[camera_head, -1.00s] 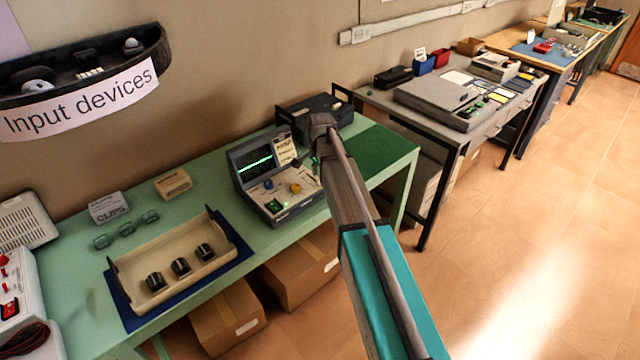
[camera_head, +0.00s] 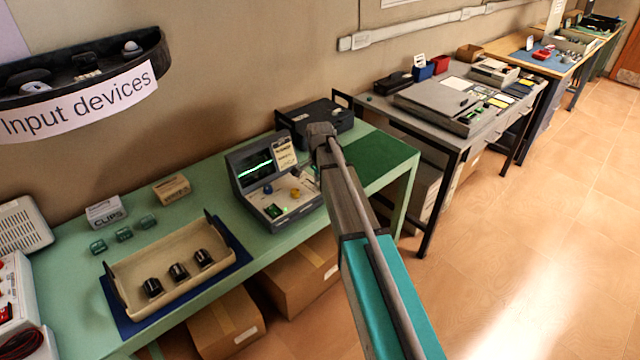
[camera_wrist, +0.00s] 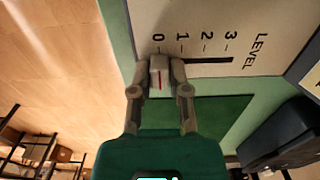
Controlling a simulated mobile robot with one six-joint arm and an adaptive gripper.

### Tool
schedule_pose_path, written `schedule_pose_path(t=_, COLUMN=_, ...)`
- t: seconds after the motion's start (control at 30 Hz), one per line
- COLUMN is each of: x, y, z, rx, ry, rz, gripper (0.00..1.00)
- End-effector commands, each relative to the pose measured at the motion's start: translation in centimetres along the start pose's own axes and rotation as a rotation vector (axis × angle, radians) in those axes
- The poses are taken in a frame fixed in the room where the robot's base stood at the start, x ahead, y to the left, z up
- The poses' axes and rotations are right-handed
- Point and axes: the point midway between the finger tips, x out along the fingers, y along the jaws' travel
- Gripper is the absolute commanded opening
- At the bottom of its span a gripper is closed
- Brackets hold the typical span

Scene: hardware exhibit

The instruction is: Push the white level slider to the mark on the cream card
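In the head view, the cream card (camera_head: 285,153) stands upright beside the dark screen on the grey console (camera_head: 283,211). Its print is too small to read. My arm hides the console's right side and the gripper there.
The console stands on a green table (camera_head: 200,215). A black case (camera_head: 312,118) is behind my arm. A tray (camera_head: 135,275) with several black knobs lies to the left. A dark green mat (camera_head: 385,155) on the table's right is clear.

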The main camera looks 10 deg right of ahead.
Motion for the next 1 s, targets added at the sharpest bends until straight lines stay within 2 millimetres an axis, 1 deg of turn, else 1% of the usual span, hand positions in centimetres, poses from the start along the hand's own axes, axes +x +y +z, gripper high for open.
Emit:
schedule_pose_path(t=0.33, x=0.0, y=-0.2, z=0.0, rx=0.000, ry=0.000, rz=0.000, gripper=0.00)
schedule_pose_path(t=0.6, x=0.0, y=-2.1, z=0.0, rx=-0.001, ry=0.000, rz=0.000, gripper=0.00)
schedule_pose_path(t=0.87, x=0.0, y=-2.0, z=0.0, rx=-0.001, ry=0.000, rz=0.000, gripper=0.00)
schedule_pose_path(t=0.9, x=0.0, y=-2.0, z=0.0, rx=-0.001, ry=0.000, rz=0.000, gripper=0.26)
schedule_pose_path(t=0.97, x=0.0, y=-2.0, z=0.0, rx=0.000, ry=0.000, rz=0.000, gripper=0.37)
schedule_pose_path(t=1.0, x=0.0, y=-2.0, z=0.0, rx=0.000, ry=0.000, rz=0.000, gripper=0.45)
